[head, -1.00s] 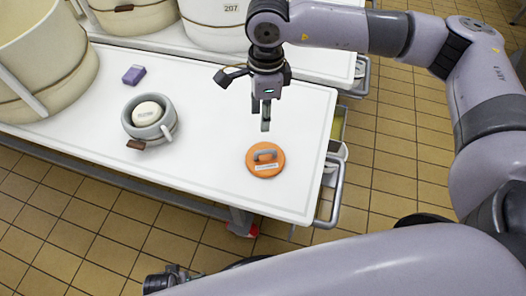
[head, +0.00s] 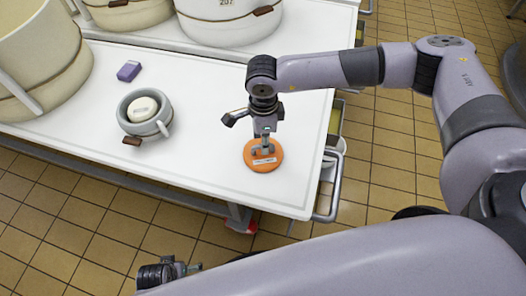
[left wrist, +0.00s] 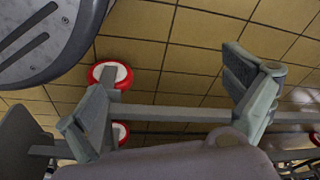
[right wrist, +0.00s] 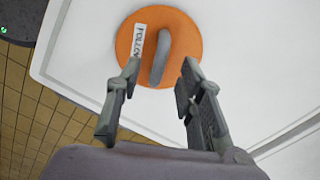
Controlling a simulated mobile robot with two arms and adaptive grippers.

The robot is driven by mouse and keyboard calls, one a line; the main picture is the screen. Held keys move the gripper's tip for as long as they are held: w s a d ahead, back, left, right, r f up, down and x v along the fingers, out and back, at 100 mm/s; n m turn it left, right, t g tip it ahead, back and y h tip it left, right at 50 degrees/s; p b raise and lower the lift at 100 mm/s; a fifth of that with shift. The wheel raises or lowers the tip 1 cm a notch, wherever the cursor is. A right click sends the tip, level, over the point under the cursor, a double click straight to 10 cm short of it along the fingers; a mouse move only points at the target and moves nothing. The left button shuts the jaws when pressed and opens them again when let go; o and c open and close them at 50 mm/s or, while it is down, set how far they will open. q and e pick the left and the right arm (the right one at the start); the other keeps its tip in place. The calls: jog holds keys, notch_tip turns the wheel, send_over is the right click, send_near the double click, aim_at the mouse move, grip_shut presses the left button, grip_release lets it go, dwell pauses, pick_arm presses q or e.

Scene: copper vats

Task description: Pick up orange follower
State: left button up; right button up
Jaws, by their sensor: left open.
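The orange follower (head: 250,156) is a flat round disc with a grey bar handle and a white label. It lies on the white table near its right front corner. My right gripper (head: 264,147) is just above it, pointing down. In the right wrist view the follower (right wrist: 188,38) lies ahead of my right gripper (right wrist: 159,72). Its fingers are open, one on each side of the grey handle (right wrist: 160,58), with gaps showing. My left gripper (head: 167,275) is low in front of the table; the left wrist view shows it open and empty (left wrist: 165,90).
On the white table (head: 200,115) are a grey pot (head: 128,122) with a pale round piece inside, a purple block (head: 128,71) and a large cream vat (head: 40,60). More vats (head: 228,22) stand behind. A metal rail (head: 334,190) runs along the table's right end.

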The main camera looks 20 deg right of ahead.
aim_at(253, 158)
notch_tip(253, 158, down, 3)
jog(key=shift+a+r, duration=0.1)
jog(key=shift+r, duration=0.05)
jog(key=shift+f, duration=0.35)
jog(key=shift+c, duration=1.3)
pick_arm(q)
jog(key=shift+w+r, duration=0.25)
jog(key=shift+r, duration=0.35)
pick_arm(e)
grip_shut()
